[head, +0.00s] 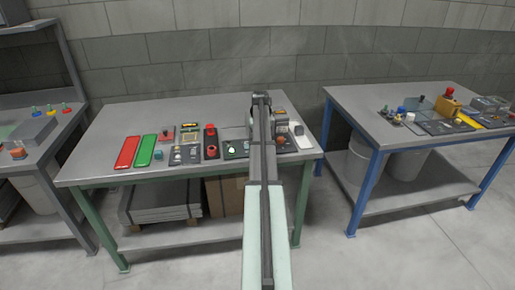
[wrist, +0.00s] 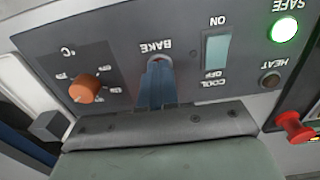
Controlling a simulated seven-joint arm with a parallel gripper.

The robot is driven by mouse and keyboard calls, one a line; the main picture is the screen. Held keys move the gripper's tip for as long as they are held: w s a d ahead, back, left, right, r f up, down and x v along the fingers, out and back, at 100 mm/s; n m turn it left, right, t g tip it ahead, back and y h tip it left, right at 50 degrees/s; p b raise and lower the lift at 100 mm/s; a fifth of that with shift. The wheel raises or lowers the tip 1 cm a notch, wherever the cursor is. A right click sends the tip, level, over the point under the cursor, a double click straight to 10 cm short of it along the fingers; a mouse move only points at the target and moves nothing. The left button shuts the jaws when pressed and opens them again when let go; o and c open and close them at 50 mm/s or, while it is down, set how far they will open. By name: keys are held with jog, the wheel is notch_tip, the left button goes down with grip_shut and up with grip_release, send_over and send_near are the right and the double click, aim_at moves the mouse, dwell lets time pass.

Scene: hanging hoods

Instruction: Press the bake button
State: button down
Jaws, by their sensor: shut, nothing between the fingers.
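The bake button (wrist: 161,60) shows in the wrist view as a small pale round edge just beside the upside-down word BAKE on a dark grey panel (wrist: 120,60). My gripper (wrist: 157,68) is shut and empty, its bluish fingers pointing at the button and covering most of it. I cannot tell whether the fingertips touch the button or stop just short of it. In the head view my arm reaches over the green-legged table, and its own links hide the fingertips and the button.
Around the button are an orange temperature knob (wrist: 87,88), a pale ON/OFF switch (wrist: 215,52), a heat button (wrist: 270,81), a lit green SAFE lamp (wrist: 284,29) and a red knob (wrist: 294,128). In the head view, red (head: 128,152) and green (head: 146,150) plates lie left.

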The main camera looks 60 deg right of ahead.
dwell(0.4)
jog(key=shift+r, duration=3.4)
grip_release()
